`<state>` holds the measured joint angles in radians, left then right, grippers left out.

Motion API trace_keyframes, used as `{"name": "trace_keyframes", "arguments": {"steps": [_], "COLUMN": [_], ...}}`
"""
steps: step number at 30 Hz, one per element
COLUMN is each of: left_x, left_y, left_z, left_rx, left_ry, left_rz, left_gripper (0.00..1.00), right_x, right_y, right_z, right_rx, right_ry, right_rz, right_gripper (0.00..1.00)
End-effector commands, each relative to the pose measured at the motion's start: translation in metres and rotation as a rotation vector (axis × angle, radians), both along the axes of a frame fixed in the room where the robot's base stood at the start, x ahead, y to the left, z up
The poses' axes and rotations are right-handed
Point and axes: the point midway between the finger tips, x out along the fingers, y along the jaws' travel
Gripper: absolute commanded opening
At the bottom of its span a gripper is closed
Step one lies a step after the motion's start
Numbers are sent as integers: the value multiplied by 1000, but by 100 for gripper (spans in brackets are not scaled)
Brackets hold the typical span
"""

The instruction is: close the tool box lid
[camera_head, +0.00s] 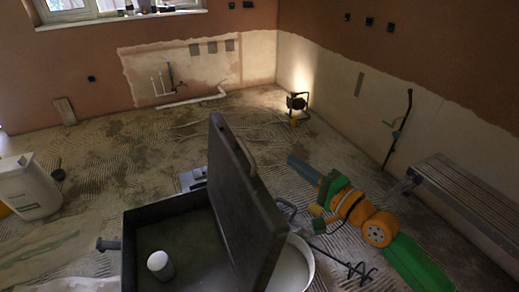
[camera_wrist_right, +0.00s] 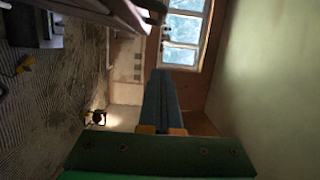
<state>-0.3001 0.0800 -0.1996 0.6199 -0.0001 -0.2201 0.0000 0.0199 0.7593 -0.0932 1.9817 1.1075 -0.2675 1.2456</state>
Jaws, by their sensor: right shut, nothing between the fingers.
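The dark tool box (camera_head: 165,212) stands open at the bottom middle of the head view. Its lid (camera_head: 240,205) stands up steeply at the box's right side. A white cylinder (camera_head: 160,265) is inside the box. My right gripper (camera_head: 293,160), with blue fingers on a green and orange arm, is right of the lid and appears apart from it. Its fingers (camera_wrist_right: 158,74) are together and empty in the wrist view. A dark edge at that view's upper left (camera_wrist_right: 95,10) may be the lid. My left gripper is not in view.
A white bucket (camera_head: 292,268) and a mixing paddle (camera_head: 345,265) are right of the box, near my right arm. A grey bench (camera_head: 470,190) stands along the right wall. A white jerrycan (camera_head: 28,188) is at left. A lit work lamp (camera_head: 297,103) stands farther back; much floor is clear.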

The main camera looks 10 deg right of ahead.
Motion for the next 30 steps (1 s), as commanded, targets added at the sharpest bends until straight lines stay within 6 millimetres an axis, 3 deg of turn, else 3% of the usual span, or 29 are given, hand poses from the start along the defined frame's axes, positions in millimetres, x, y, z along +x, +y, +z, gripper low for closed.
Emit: {"name": "trace_keyframes", "arguments": {"steps": [11, 13, 16, 21, 30], "left_x": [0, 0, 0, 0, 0], "left_y": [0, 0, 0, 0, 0], "left_z": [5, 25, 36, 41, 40], "left_rx": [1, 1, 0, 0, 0], "left_ry": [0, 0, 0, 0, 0], "left_rz": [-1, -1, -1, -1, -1], "left_gripper": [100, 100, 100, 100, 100], "right_x": [75, 73, 70, 68, 67], "right_y": [35, 48, 62, 74, 75], "right_z": [0, 7, 5, 1, -2], "right_rx": [-2, 0, -1, -4, -5], "right_ry": [-3, 5, 4, 1, 0], "right_rz": [0, 3, 2, 0, 0], "right_gripper": [0, 0, 0, 0, 0]}}
